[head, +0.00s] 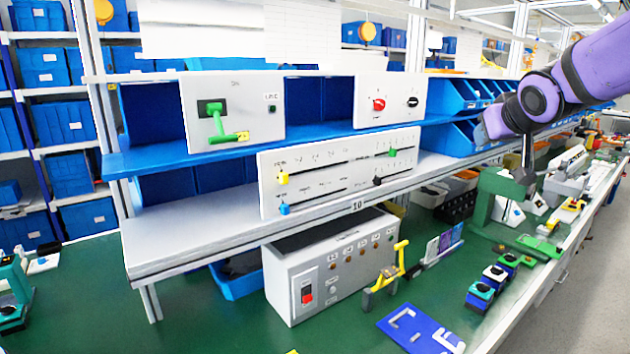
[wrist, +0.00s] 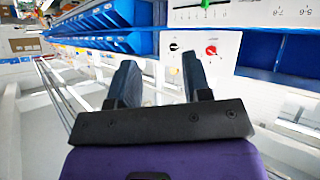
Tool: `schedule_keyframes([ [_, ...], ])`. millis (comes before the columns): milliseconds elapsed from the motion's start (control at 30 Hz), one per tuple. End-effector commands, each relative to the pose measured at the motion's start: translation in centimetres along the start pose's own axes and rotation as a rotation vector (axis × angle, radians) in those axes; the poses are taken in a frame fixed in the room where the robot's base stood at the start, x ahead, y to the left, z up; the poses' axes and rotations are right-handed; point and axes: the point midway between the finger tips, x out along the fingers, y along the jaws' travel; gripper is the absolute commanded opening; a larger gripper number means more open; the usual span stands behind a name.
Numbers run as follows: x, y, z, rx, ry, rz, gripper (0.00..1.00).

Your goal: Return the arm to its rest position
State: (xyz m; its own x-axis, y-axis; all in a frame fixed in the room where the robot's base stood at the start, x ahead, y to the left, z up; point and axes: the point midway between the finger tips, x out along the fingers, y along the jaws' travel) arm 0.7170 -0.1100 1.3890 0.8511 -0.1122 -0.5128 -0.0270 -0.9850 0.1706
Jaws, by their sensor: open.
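My purple arm reaches in from the upper right of the head view. My gripper (head: 526,172) hangs above the right part of the bench, clear of the switch panel. In the wrist view my gripper (wrist: 160,68) has its two dark fingers spread apart with nothing between them. The white rotary switch panel (head: 390,118) stands on the blue upper shelf, with a red knob (head: 379,104) and a black knob (head: 413,101). In the wrist view the red knob (wrist: 211,50) and black knob (wrist: 173,47) show beyond the fingertips, apart from them.
A lever panel (head: 235,125) and a slider panel (head: 335,172) stand left of and below the switch panel. A grey control box (head: 335,265) sits on the green bench. Blue bins (head: 455,95) and a green fixture (head: 495,200) lie near my arm. The aisle (head: 590,270) at right is clear.

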Motion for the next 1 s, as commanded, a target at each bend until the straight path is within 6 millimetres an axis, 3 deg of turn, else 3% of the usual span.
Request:
schedule_keyframes([
  [33,-2.1,-0.1,1.2,0.010,-0.034,0.009,0.45],
  [100,-4.6,-0.2,3.1,0.025,-0.095,0.017,0.45],
  [500,-17.4,-3.0,15.9,0.091,-0.439,-0.071,0.45],
  [733,-20.8,-4.3,20.2,0.099,-0.545,-0.139,0.45],
  [1000,-21.2,-4.5,20.7,0.100,-0.560,-0.150,0.45],
])
